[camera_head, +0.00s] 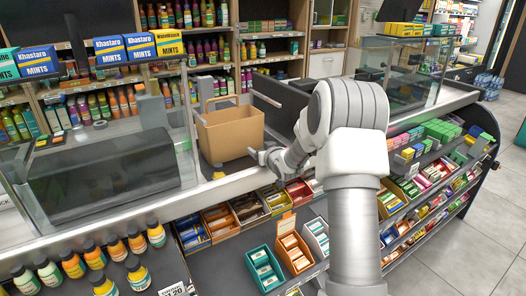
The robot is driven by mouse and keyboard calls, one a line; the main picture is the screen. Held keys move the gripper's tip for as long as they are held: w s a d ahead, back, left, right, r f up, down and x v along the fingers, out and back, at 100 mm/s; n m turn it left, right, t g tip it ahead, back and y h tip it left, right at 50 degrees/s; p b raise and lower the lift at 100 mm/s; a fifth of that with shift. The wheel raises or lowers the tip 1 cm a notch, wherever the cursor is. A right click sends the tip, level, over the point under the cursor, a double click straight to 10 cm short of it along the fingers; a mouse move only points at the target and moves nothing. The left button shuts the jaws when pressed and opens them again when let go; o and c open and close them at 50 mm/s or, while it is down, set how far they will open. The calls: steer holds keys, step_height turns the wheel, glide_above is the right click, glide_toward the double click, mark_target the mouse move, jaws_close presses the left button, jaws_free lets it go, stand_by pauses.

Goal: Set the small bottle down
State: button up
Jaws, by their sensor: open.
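My gripper (259,156) is open, low over the white counter edge, just right of the brown paper bag's lower corner. I see no bottle between its fingers, though they are small in this view. I cannot tell which bottle is the task's small bottle. Several small dark-capped bottles with yellow, orange and green labels stand in rows on the lower left shelf, one of them in front (138,273). A small yellow item (218,175) sits on the counter at the bag's front left; it is too small to identify.
The brown paper bag (230,133) stands upright on the counter (205,188). A glass-sided dark display (100,180) is at left, with mint boxes (124,47) above it. Candy trays (264,270) fill the shelves below. Bottle shelves line the back wall.

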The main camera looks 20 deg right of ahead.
steer(key=p+v, duration=0.1)
steer(key=v, duration=1.1)
steer(key=shift+r, duration=0.25)
